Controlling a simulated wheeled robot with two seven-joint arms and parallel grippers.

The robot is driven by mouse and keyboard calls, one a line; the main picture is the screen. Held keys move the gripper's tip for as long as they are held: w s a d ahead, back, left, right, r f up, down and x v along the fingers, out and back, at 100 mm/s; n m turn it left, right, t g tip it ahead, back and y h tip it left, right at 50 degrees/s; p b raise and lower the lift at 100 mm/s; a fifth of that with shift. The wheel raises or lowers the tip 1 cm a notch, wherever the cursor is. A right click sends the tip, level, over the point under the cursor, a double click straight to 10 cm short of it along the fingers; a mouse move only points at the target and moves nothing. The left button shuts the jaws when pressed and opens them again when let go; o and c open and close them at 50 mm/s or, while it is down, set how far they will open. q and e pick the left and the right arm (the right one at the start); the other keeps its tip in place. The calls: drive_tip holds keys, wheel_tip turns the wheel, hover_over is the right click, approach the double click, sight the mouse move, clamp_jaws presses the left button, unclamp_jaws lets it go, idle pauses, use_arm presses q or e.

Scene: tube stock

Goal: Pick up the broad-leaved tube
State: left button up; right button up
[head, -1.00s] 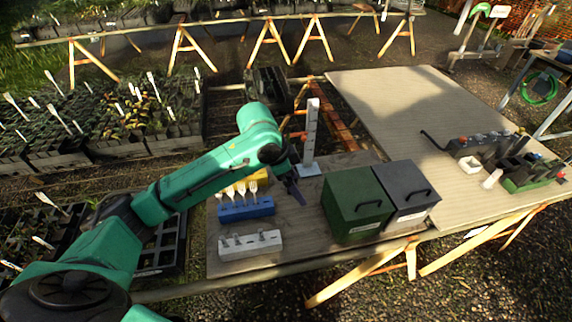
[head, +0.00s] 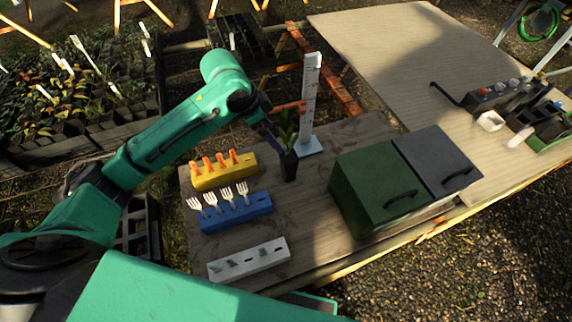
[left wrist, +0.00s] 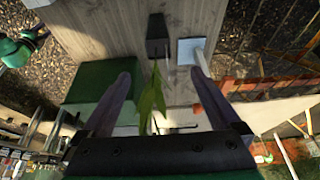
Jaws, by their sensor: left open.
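The tube (head: 289,166) is a small dark pot standing upright on the wooden table, with long green leaves (head: 287,129) rising from it. It also shows in the left wrist view (left wrist: 157,36), its leaves (left wrist: 152,98) pointing towards my gripper. My left gripper (head: 274,139) is by the leaves, above and left of the pot in the head view. In the left wrist view my left gripper (left wrist: 163,88) is open, with the leaves between its spread fingers and nothing clamped. The head view partly hides the fingertips. My right gripper is not in view.
A white graduated post (head: 310,100) stands on its base close behind the tube. Green (head: 380,180) and grey (head: 438,160) lidded boxes stand to the right. Yellow (head: 225,176), blue (head: 236,212) and white (head: 249,260) holders are to the left. Table is clear between tube and green box.

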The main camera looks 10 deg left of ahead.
sight(288, 156)
use_arm(q)
drive_tip(key=p+x, duration=0.2)
drive_tip(key=x, duration=1.2)
drive_tip(key=shift+s+a+f+p, duration=0.1)
drive_tip(key=shift+s+p, duration=0.1)
drive_tip(key=shift+p, duration=0.2)
clamp_jaws()
